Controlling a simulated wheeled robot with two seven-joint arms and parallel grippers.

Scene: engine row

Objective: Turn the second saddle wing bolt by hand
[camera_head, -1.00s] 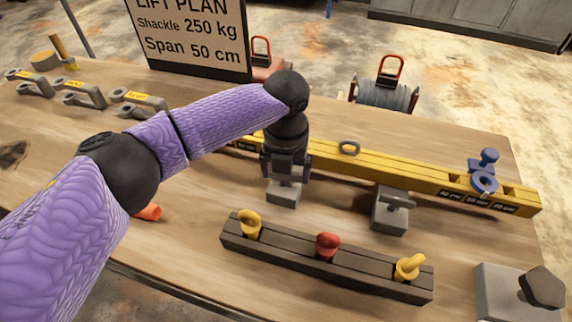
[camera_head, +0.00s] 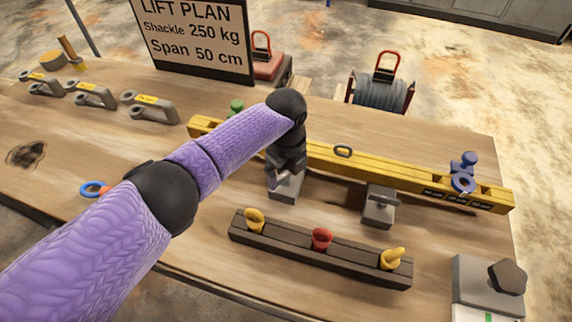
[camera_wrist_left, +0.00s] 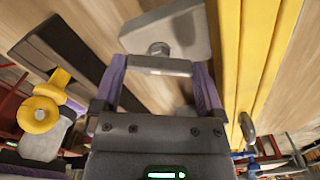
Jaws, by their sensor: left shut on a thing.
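Two grey saddles stand under the yellow beam (camera_head: 420,185). My left gripper (camera_head: 278,178) points down over the left saddle (camera_head: 287,190). In the left wrist view, its fingers (camera_wrist_left: 160,80) are shut on the flat grey wing bolt (camera_wrist_left: 160,66), whose stem meets the saddle (camera_wrist_left: 185,35). My gripper mostly hides this bolt in the head view. The right saddle (camera_head: 379,213) has its own wing bolt (camera_head: 382,193) in plain sight, with nothing touching it. My right gripper is in neither view.
A dark rack (camera_head: 300,256) with yellow and red eye bolts lies in front of the saddles. Blue hardware (camera_head: 463,180) sits on the beam's right end. Grey shackles (camera_head: 150,107) lie at the left. A LIFT PLAN sign (camera_head: 195,40) stands behind. Bare table separates rack and saddles.

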